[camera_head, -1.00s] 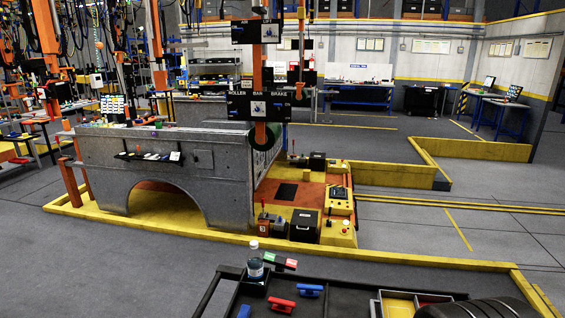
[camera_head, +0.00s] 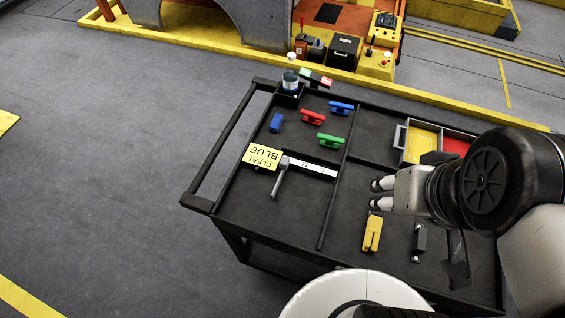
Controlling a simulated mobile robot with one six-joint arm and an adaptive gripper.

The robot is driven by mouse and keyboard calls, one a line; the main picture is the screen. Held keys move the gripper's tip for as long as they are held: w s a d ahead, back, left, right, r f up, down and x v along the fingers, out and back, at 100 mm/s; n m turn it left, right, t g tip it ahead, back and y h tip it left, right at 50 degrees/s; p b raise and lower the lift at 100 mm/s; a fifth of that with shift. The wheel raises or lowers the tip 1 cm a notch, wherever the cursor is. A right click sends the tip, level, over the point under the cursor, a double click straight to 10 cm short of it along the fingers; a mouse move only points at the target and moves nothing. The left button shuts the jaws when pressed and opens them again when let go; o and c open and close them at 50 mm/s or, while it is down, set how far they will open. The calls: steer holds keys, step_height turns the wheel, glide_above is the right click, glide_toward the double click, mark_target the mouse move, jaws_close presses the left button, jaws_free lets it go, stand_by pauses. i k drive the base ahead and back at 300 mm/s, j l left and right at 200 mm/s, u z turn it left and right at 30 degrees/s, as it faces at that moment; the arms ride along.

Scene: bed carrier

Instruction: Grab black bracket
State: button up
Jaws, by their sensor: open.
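My gripper (camera_head: 378,194) is at the right of the cart's middle, pointing left, its two fingers apart with nothing between them. Two dark pieces lie on the black cart tray below it in the picture. One is a small black and grey piece (camera_head: 419,241) right of a yellow cleat (camera_head: 372,234). The other is a larger flat black angled piece (camera_head: 458,266) farther right, partly hidden by my arm. I cannot tell for certain which one is the black bracket. The gripper appears apart from both.
The cart (camera_head: 263,222) has raised rims and dividers. Red (camera_head: 312,117), blue (camera_head: 341,107) and green (camera_head: 330,140) cleats lie at its far side. A yellow card (camera_head: 262,156) and a hammer-like tool (camera_head: 281,180) lie at left. A yellow-and-red bin (camera_head: 422,146) stands behind my gripper.

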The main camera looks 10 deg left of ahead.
mark_target(422, 232)
steer(key=z, duration=1.15)
steer(key=l+u, duration=0.25)
steer(key=u, duration=0.2)
steer(key=l+u, duration=0.25)
steer(key=u, duration=0.2)
steer(key=l+u, duration=0.25)
steer(key=u, duration=0.15)
steer(key=k, duration=0.05)
